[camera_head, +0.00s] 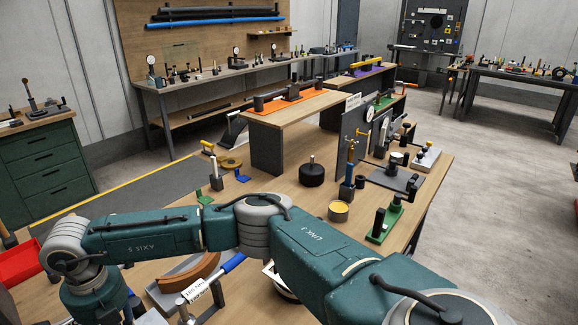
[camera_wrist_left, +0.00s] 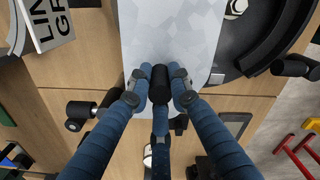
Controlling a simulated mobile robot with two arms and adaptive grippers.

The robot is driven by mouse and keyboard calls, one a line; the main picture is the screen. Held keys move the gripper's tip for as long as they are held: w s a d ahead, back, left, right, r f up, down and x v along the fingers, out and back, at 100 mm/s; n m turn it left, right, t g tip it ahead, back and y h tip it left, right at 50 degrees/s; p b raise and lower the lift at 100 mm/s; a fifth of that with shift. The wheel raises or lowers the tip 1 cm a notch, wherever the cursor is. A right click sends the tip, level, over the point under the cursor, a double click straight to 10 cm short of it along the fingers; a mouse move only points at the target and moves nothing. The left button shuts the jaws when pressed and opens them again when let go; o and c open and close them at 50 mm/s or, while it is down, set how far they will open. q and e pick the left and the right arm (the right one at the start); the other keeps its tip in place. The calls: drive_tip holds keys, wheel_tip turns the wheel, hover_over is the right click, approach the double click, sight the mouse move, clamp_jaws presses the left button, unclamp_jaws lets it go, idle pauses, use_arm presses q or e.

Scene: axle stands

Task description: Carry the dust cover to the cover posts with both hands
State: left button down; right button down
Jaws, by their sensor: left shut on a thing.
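In the left wrist view my left gripper (camera_wrist_left: 160,88) has its blue fingers closed around a black cylindrical grip (camera_wrist_left: 160,76). The grip lies at the near edge of a pale grey mottled panel (camera_wrist_left: 172,32), which looks like the dust cover. How the grip joins the panel is hidden by the fingers. In the head view a teal arm of mine crosses the foreground and neither gripper shows. I cannot single out the cover posts in either view. My right gripper is not in view.
In the head view, the bench carries a black round weight (camera_head: 312,172), a yellow-topped tin (camera_head: 339,211) and a green stand (camera_head: 386,222). A red bin (camera_head: 20,262) is at the left. A dark curved part (camera_wrist_left: 262,45) lies beside the panel. The floor at right is clear.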

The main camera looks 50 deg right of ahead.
use_arm(q)
drive_tip(key=shift+d, duration=0.2)
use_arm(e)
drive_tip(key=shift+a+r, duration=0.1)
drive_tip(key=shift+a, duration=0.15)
use_arm(q)
drive_tip(key=c, duration=1.5)
unclamp_jaws()
drive_tip(key=shift+a, duration=0.1)
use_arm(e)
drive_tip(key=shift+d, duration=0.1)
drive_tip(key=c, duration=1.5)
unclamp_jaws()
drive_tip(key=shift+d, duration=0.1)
use_arm(q)
drive_tip(key=shift+a, duration=0.1)
drive_tip(key=o, duration=1.5)
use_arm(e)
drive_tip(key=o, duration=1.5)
use_arm(q)
drive_tip(key=shift+a, duration=0.2)
